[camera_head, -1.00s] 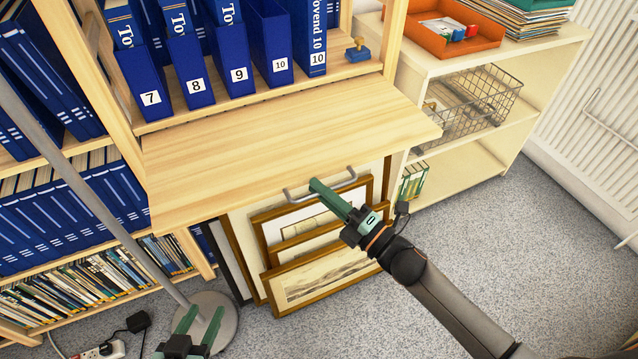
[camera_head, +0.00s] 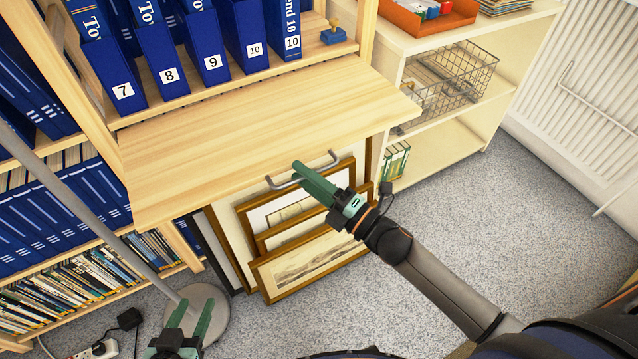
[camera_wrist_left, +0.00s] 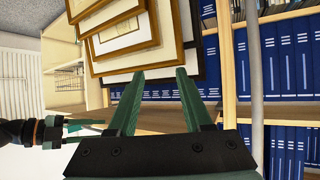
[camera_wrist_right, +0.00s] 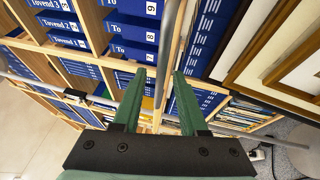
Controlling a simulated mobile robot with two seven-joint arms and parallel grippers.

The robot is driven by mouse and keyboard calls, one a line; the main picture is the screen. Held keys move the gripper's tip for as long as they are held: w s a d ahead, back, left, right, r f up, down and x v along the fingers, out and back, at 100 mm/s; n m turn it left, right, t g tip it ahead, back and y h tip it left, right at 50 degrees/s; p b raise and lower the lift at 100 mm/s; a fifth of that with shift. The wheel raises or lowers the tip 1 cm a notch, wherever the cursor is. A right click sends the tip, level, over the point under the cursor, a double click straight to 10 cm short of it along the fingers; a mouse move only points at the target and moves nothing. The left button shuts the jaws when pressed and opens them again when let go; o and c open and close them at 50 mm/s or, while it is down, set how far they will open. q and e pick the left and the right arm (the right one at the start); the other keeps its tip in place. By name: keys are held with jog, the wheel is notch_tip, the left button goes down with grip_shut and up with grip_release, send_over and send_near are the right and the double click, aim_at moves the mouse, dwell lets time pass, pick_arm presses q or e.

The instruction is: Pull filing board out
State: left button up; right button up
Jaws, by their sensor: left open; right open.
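The filing board (camera_head: 265,125) is a pale wooden panel that juts out from the shelf unit below the blue binders. A grey metal bar handle (camera_head: 283,184) sits along its front edge. My right gripper (camera_head: 305,170) is open at the handle, its green fingers overlapping the bar in the head view. My left gripper (camera_head: 192,312) is open and empty, low at the left, near the grey pole's base.
Framed prints (camera_head: 305,262) lean beneath the board. Numbered blue binders (camera_head: 210,50) stand above it. A pale shelf (camera_head: 450,150) with a wire basket (camera_head: 450,75) is at right. A pole base (camera_head: 208,305) and power strip (camera_head: 95,352) lie at lower left. The carpet at right is clear.

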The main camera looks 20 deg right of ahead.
pick_arm(q)
jog(key=s+f, duration=0.1)
jog(key=s+f+g, duration=0.1)
jog(key=shift+s+f, duration=0.15)
jog(key=shift+f, duration=0.15)
pick_arm(e)
jog(key=v, duration=1.2)
jog(key=shift+s, duration=0.15)
pick_arm(q)
jog(key=shift+d, duration=0.1)
pick_arm(e)
jog(key=shift+d, duration=0.1)
